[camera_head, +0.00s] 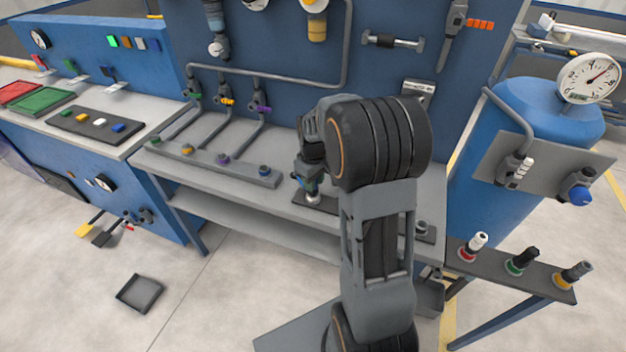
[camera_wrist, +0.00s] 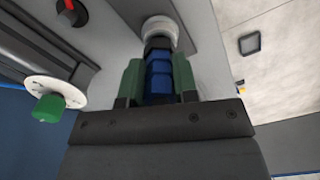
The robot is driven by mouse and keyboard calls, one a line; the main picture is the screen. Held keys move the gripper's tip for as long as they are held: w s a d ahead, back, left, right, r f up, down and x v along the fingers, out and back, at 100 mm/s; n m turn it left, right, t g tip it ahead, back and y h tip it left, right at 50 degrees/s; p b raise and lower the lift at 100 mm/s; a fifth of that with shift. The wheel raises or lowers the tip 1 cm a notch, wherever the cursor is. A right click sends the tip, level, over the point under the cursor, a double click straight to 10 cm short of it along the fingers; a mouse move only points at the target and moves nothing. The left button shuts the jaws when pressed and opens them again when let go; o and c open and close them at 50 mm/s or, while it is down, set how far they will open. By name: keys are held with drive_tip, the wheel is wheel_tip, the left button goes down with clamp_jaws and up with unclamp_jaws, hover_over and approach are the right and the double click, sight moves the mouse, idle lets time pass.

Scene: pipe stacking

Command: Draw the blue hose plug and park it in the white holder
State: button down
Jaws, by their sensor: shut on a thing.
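The blue hose plug (camera_wrist: 158,76) is between the green fingertips of my gripper (camera_wrist: 158,66) in the wrist view. My gripper is shut on it. The far end of the plug meets the round white holder (camera_wrist: 160,27), and the plug appears lined up with it. I cannot tell how deep it sits. In the head view my gripper (camera_head: 309,183) points down over the white holder (camera_head: 314,199), which stands on a dark plate on the bench. My arm and fingers hide most of the plug there.
A grey rail (camera_head: 205,163) with several coloured ports lies left of my gripper on the bench (camera_head: 190,185). A blue tank (camera_head: 530,115) with a gauge stands at the right. A rack (camera_head: 510,268) with red, green and yellow-ringed plugs is in front of it. Bench space between rail and plate is narrow.

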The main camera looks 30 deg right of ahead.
drive_tip(key=shift+f, duration=0.3)
drive_tip(key=c, duration=0.8)
unclamp_jaws()
drive_tip(key=shift+r, duration=0.1)
